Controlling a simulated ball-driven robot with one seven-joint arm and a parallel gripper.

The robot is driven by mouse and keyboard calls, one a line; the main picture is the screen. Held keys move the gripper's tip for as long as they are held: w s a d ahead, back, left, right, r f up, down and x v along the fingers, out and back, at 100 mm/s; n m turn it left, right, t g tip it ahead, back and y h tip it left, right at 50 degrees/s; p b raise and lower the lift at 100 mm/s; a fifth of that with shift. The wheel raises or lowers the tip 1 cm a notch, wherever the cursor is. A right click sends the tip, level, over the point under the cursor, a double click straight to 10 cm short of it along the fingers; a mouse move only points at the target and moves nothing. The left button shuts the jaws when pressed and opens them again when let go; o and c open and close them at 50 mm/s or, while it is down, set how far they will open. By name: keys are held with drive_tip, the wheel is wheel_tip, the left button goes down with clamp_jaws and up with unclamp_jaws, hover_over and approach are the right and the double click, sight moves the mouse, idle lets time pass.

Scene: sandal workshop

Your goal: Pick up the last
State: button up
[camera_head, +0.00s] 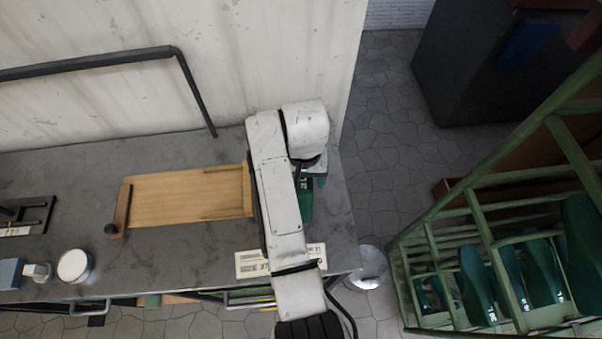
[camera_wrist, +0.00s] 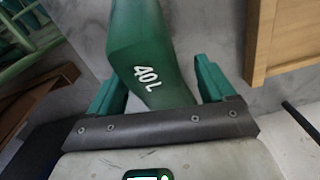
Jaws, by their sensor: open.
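A green last (camera_wrist: 150,45) marked "40L" in white lies on the grey bench top (camera_wrist: 80,30) in the wrist view. My gripper (camera_wrist: 160,82) is open, with one green finger on either side of the last's near end. I cannot tell whether either finger touches it; the left one looks very close and a gap shows at the right. In the head view, part of the last (camera_head: 306,206) shows beside my white arm near the bench's right end. My arm hides the rest of it and most of the gripper.
A wooden board (camera_head: 185,197) with raised edges lies left of my arm. A white printed card (camera_head: 250,265) lies at the bench's front. A round white container (camera_head: 73,267) stands further left. A green rack (camera_head: 480,220) with several green lasts stands at the right, across the floor.

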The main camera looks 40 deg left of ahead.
drive_tip(key=shift+c, duration=0.2)
drive_tip(key=c, duration=1)
drive_tip(key=shift+r, duration=0.1)
drive_tip(key=shift+c, duration=0.8)
drive_tip(key=shift+r, duration=0.1)
